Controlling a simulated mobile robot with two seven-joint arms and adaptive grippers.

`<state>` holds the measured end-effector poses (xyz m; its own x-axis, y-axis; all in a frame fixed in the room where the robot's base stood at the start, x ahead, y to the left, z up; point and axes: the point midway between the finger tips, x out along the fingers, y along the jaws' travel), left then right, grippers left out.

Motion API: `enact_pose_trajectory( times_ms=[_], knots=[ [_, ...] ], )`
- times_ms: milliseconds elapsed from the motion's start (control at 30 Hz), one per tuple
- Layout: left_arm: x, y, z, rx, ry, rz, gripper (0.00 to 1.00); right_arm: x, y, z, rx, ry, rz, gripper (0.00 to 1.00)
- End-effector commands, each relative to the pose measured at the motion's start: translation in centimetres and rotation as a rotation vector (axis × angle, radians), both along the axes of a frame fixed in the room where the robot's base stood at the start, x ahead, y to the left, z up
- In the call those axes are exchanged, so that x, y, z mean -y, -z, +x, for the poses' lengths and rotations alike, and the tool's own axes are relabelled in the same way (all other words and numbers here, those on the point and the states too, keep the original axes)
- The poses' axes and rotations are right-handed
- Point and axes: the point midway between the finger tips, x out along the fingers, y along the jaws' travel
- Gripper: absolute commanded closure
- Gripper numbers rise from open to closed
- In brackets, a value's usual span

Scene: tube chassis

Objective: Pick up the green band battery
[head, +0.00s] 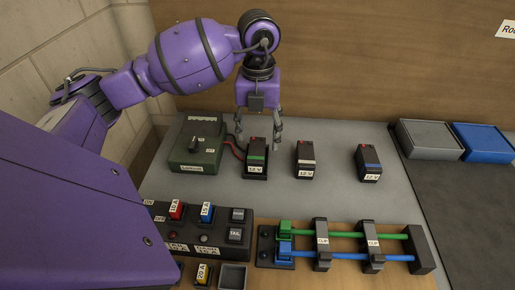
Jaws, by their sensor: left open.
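The green band battery (256,157) is a small black block with a green stripe and a "12 V" label. It stands upright on the grey bench top, in a dark holder next to the green box. My left gripper (258,141) points down over it, with its fingers apart, one to each side of the battery's top. I cannot tell whether the fingers touch it. My right gripper does not show.
A green box with a knob (196,145) stands left, joined by a red wire. A white-banded battery (305,160) and a blue-banded battery (368,163) stand to the right. A switch panel (190,222) and a tube rack (421,250) lie in front. Grey (430,140) and blue (482,142) trays sit right.

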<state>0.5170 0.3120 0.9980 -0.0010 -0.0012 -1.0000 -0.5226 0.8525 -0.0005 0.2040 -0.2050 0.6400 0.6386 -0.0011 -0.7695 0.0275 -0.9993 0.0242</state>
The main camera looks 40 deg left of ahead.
Motion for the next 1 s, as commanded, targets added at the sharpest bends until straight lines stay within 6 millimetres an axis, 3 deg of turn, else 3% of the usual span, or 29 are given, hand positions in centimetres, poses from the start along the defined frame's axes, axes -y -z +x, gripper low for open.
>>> enact_pose_trajectory(
  times_ms=[167,433,767,1000],
  knots=[
    [-0.1,2.1,-0.1,-0.003,-0.001,-0.001,0.44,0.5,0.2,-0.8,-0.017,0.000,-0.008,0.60],
    [-0.4,5.9,-0.1,-0.002,0.000,-0.001,0.44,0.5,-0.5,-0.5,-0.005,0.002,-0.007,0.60],
    [-0.4,6.8,-0.1,0.002,0.001,0.001,0.44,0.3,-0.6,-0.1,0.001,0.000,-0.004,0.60],
    [-0.4,6.8,-0.1,0.002,0.000,0.001,0.74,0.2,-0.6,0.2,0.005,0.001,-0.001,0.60]
  ],
)
